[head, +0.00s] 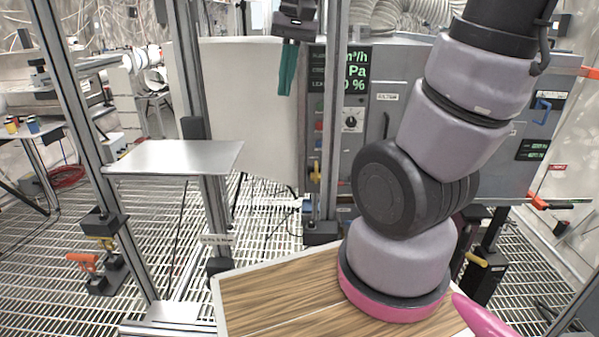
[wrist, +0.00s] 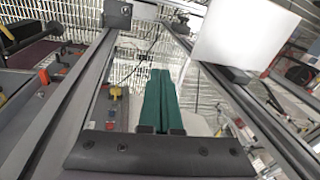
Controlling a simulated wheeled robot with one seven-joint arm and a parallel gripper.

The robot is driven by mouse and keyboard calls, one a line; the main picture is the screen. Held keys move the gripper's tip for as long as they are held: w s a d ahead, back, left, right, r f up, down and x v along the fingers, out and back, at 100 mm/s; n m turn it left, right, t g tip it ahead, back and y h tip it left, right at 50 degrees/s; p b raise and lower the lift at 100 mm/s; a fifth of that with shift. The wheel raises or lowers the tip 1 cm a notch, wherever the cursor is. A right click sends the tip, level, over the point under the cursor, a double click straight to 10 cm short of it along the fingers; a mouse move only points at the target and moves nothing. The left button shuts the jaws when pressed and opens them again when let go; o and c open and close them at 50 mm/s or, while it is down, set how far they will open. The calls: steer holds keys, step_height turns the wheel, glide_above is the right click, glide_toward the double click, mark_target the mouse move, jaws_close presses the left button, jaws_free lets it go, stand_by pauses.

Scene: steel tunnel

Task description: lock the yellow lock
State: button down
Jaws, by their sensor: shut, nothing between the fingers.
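My gripper (head: 286,88) hangs at the top middle of the head view, with its green fingers pointing down in front of a pale board. In the wrist view its green fingers (wrist: 159,75) lie together, shut and empty. A small yellow part (head: 316,171) shows low on the narrow control panel, right of and below my gripper. A yellow part also shows in the wrist view (wrist: 115,92), left of the fingers and apart from them. Both are too small to tell whether they are the yellow lock, or its state.
Metal posts (head: 330,120) frame the work area beside the panel. A silver plate (head: 172,157) stands at left. A grey cabinet (head: 390,75) with displays is behind my arm. A wooden tabletop (head: 270,295) is in front. A yellow handle (head: 476,259) shows at right.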

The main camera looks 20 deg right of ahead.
steer(key=w+d+f+n+g+h, duration=0.1)
steer(key=w+f+n+g+h, duration=0.1)
steer(key=w+f+n, duration=0.55)
steer(key=w+d+f+n+g+h, duration=0.1)
steer(key=w+d+f+n+h, duration=0.2)
steer(key=w, duration=0.7)
steer(key=w+f+n+h, duration=0.2)
steer(key=w+f+n, duration=0.2)
steer(key=f, duration=0.6)
steer(key=w+f+n+h, duration=0.3)
steer(key=w+f, duration=0.3)
steer(key=f, duration=0.4)
steer(key=shift+w+d+n+h, duration=0.3)
steer(key=shift+n, duration=0.35)
steer(key=shift+d, duration=0.1)
steer(key=d+r+x, duration=0.2)
steer(key=x, duration=1)
steer(key=shift+s+d+f, duration=0.2)
steer(key=shift+s+f, duration=0.05)
steer(key=shift+s, duration=0.1)
